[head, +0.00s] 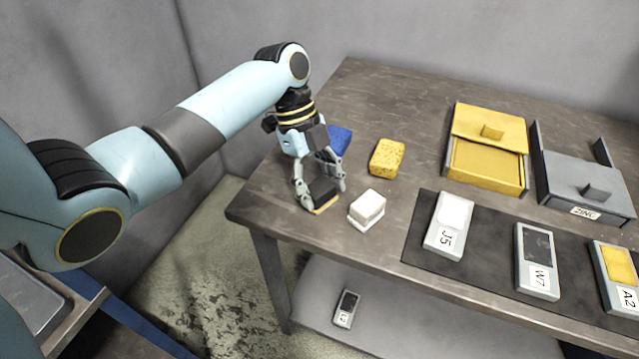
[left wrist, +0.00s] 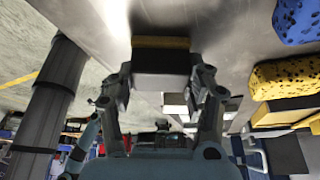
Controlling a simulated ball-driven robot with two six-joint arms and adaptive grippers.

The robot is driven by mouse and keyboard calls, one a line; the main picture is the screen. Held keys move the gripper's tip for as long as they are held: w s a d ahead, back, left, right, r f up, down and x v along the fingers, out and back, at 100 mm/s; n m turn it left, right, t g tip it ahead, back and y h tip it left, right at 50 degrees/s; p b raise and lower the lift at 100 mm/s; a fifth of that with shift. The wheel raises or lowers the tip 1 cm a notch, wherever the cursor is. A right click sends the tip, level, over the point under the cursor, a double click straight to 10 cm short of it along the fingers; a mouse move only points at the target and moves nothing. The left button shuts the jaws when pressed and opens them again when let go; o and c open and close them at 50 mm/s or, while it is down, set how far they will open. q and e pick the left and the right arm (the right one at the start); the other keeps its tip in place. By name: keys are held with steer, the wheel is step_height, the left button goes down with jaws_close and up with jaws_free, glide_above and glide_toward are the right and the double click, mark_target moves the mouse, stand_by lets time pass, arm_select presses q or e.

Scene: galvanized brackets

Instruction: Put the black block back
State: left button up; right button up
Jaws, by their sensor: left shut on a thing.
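My left gripper (head: 322,196) is shut on the black block (head: 322,188), which has a thin yellow layer on its underside. The block is at the table's near left corner, low over the top; I cannot tell whether it touches. In the left wrist view the black block (left wrist: 160,66) sits between the two fingers, its yellow layer facing the grey table top. A grey tray labelled W7 (head: 537,289) with a dark face lies on the dark mat (head: 488,273), between the white-faced J5 tray (head: 441,239) and the yellow-faced A2 tray (head: 617,311). My right gripper is out of view.
A white block (head: 368,205) stands just right of the gripper. A yellow sponge (head: 386,157) and a blue sponge (head: 341,137) lie behind. A yellow box (head: 487,165) and a grey ZINC box (head: 583,172) stand at the back right. A small dark-faced tray (head: 346,308) lies on the lower shelf.

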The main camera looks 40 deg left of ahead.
arm_select(q)
steer(key=o, duration=0.6)
steer(key=shift+f, duration=0.15)
steer(key=o, duration=0.5)
steer(key=shift+r, duration=0.25)
steer(key=v, duration=1.2)
steer(key=shift+b, duration=0.4)
steer(key=shift+f, duration=0.1)
